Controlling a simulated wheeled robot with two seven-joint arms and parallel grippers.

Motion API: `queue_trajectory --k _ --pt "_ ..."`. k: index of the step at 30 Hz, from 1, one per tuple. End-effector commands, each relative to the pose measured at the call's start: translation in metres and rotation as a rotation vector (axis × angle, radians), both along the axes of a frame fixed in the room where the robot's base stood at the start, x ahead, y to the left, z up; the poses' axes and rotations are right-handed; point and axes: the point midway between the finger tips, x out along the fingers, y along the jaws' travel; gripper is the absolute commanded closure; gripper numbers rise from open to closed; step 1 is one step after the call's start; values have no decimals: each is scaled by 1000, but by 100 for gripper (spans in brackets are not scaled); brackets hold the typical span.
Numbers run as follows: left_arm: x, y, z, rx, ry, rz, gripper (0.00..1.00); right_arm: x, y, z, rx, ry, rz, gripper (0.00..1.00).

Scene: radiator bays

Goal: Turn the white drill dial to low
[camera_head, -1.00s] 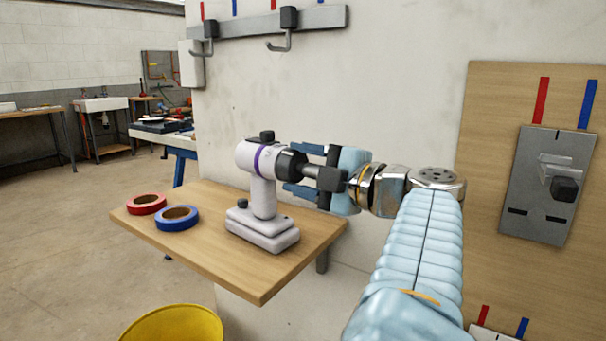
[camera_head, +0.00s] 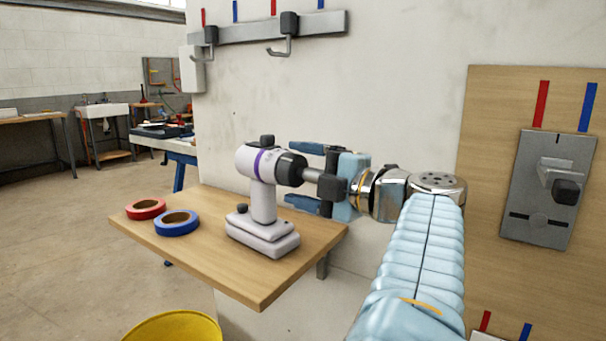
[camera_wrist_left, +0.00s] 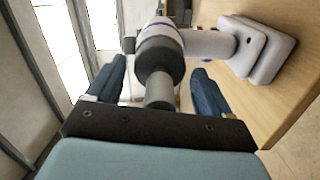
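The white drill (camera_head: 262,195) stands upright on its base on a wooden shelf. It has a purple ring, a black chuck (camera_head: 291,169) and a grey shaft pointing right. A black knob (camera_head: 267,140) sits on top of its body and also shows in the left wrist view (camera_wrist_left: 128,45). A smaller black knob (camera_head: 242,208) is on the base. My left gripper (camera_head: 288,174) is open, its blue fingers above and below the shaft, apart from it. In the left wrist view the gripper (camera_wrist_left: 158,70) has the chuck and shaft between its fingers. My right gripper is not in view.
Red tape (camera_head: 145,209) and blue tape (camera_head: 177,222) lie on the shelf (camera_head: 262,290), left of the drill. A yellow bucket (camera_head: 175,326) is below. A hook rail (camera_head: 250,29) is on the wall above. A grey switch plate (camera_head: 547,190) is on a wooden panel at the right.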

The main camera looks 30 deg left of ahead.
Motion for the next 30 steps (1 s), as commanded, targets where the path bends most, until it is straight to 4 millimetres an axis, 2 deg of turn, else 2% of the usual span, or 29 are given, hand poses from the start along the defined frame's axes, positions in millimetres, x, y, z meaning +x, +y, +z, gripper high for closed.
queue_trajectory --k 9,13,24,30 --pt "0 -1 1 2 -1 0 16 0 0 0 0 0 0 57" --pt "-2 -13 2 3 -2 -3 16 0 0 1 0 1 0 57" --pt "-17 -98 2 4 -2 -3 16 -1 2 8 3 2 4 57" --pt "-22 -128 1 3 -1 0 16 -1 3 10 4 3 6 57"
